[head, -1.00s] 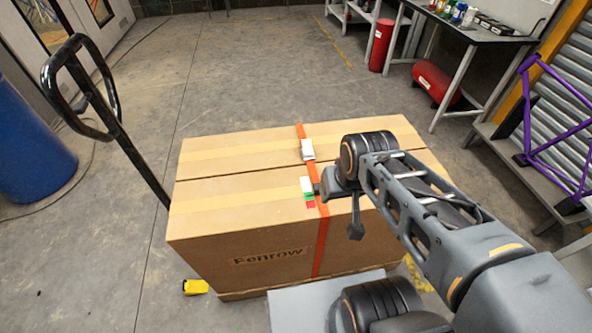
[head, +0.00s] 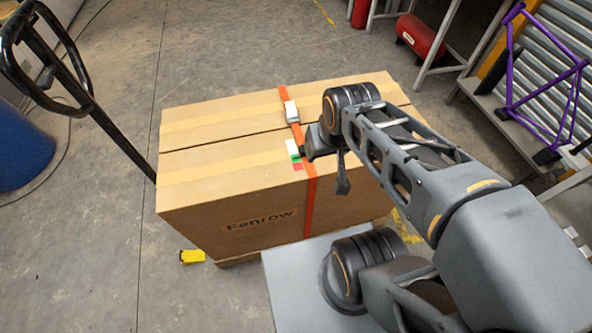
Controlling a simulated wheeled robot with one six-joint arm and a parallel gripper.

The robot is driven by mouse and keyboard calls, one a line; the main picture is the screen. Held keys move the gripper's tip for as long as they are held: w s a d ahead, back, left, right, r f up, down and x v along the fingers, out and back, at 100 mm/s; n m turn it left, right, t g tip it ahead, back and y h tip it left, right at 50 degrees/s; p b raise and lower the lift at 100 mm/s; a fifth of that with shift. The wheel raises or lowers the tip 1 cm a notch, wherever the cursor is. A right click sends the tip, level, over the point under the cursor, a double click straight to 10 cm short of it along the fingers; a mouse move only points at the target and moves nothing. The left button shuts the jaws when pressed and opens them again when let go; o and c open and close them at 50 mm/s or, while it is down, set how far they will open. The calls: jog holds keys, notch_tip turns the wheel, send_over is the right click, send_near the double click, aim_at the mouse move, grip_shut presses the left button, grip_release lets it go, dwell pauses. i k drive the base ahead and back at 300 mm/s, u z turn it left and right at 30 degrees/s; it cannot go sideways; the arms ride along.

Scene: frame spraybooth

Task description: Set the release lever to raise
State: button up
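The black pallet-jack handle (head: 92,108) rises at the left of a large cardboard box marked Fenrow (head: 238,170). Its looped grip (head: 40,58) is near the top left corner of the view. A release lever is too small to make out clearly inside the loop, so I cannot tell its position. My gripper (head: 312,150) is over the box top, close to the orange strap and far to the right of the handle. It is apart from the handle. Its fingers are mostly hidden by my wrist, and I see nothing held.
An orange strap (head: 311,205) with a buckle (head: 291,111) crosses the box. A yellow object (head: 192,256) lies on the floor at front left. A blue drum (head: 22,150) stands beneath the handle loop. A purple frame (head: 548,90) is at right.

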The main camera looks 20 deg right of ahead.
aim_at(46, 83)
jog(key=z, duration=2.8)
jog(key=k, duration=2.25)
jog(key=u, duration=2.9)
jog(key=i, duration=0.5)
jog(key=z, duration=0.1)
